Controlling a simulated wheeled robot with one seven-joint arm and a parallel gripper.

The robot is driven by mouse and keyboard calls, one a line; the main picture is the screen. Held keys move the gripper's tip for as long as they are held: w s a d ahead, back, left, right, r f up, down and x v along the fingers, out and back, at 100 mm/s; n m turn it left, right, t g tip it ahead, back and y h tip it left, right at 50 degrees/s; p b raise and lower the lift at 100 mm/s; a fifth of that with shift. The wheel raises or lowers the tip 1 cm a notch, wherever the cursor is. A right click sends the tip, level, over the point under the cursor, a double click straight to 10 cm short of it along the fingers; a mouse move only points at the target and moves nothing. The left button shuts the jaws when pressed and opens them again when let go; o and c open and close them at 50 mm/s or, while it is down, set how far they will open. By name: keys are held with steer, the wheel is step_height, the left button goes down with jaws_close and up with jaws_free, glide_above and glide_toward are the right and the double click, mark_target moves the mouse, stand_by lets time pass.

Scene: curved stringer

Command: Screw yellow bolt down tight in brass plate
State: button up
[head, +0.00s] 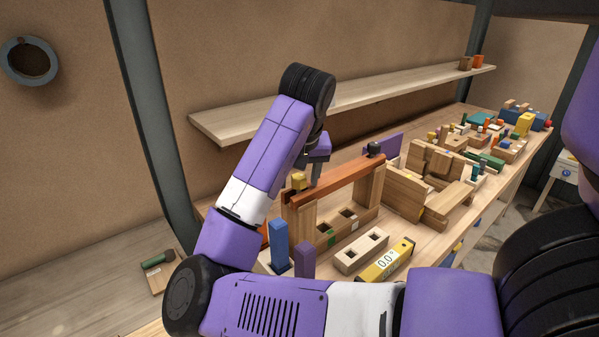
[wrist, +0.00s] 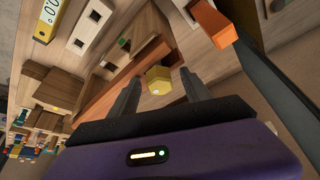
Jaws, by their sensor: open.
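The yellow bolt (head: 298,181) stands at the left end of a red-brown wooden beam (head: 345,179) raised on wooden blocks. In the wrist view its hexagonal head (wrist: 157,79) shows between my two fingers. My gripper (wrist: 159,83) is open, with a finger on either side of the bolt head and a visible gap to each. In the head view my gripper (head: 315,168) is beside the bolt, partly covered by its own wrist. I cannot make out the brass plate; it may be hidden under the bolt head. How deep the bolt sits is not clear.
A black knob (head: 375,149) is on the beam's right end. A yellow digital level (head: 387,261), a light block with holes (head: 361,250) and a blue block (head: 278,243) are in front. A wooden shelf (head: 350,97) runs behind. Several wooden assemblies crowd the bench to the right.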

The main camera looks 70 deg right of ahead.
steer(key=shift+f, duration=0.1)
jaws_close()
steer(key=m+g, duration=0.1)
steer(key=m, duration=0.2)
steer(key=shift+m+g+p, duration=0.3)
steer(key=shift+m+p, duration=0.05)
steer(key=shift+m, duration=0.05)
steer(key=m, duration=0.1)
steer(key=m+g, duration=0.1)
steer(key=m, duration=0.1)
steer(key=shift+f+m+p, duration=0.25)
steer(key=shift+m+p, duration=0.05)
steer(key=shift+m, duration=0.1)
steer(key=shift+g, duration=0.3)
steer(key=shift+f, duration=0.1)
steer(key=shift+m, duration=0.4)
